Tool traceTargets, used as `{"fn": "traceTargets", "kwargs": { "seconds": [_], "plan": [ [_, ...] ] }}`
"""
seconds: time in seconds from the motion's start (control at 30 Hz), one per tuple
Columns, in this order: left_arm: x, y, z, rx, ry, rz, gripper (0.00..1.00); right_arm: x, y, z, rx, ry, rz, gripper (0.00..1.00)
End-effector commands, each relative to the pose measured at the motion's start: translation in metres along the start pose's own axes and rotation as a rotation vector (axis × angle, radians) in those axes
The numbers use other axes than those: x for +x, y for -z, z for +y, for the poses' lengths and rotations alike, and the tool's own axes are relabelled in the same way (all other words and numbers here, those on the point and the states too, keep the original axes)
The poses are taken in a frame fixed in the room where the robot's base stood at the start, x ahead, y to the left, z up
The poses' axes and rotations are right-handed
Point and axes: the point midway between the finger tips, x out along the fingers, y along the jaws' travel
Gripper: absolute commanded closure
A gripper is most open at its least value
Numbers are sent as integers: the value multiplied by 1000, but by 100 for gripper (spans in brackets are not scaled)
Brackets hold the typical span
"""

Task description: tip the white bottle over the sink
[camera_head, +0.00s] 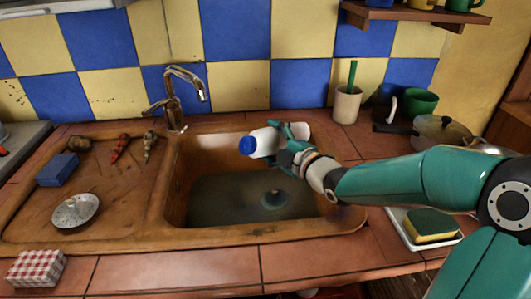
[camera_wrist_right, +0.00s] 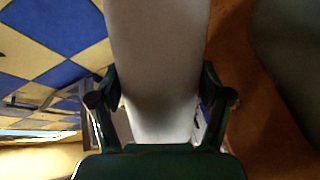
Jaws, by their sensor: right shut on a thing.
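The white bottle (camera_head: 265,140) has a blue cap and lies nearly level over the sink, its cap end pointing left and toward me. My right gripper (camera_head: 290,147) is shut around the bottle's body and holds it above the basin. In the right wrist view the white bottle (camera_wrist_right: 160,60) runs between the two dark fingers of my right gripper (camera_wrist_right: 160,110). The sink (camera_head: 175,195) is a brown basin with murky grey inside and a round drain-like shape. No liquid is seen leaving the bottle. My left gripper is not in view.
A curved metal tap (camera_head: 172,95) stands behind the sink's left side. The drainboard at left holds a metal strainer (camera_head: 75,211), a blue sponge (camera_head: 57,169) and vegetables. A cup (camera_head: 346,104), pot (camera_head: 445,132) and yellow sponge (camera_head: 431,224) are on the right.

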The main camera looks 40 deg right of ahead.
Motion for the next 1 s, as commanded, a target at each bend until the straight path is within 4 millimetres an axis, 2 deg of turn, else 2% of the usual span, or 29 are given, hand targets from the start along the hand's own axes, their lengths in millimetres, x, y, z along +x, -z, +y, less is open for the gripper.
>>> {"fn": "traceTargets", "kwargs": {
  "seconds": [0.03,0.17,0.4,0.5,0.7,1.0],
  "plan": [
    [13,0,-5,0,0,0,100,4,-12,-5,-70,-26,-2,57],
    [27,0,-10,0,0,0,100,11,-34,-3,-250,-81,-3,57],
    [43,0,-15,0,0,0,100,7,-23,12,-605,-195,1,58],
    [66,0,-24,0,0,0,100,6,-20,8,-667,-216,3,58],
    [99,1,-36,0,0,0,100,4,-11,11,-807,-259,2,58],
    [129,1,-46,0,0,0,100,1,-1,16,-971,-308,3,58]
  ]
}}
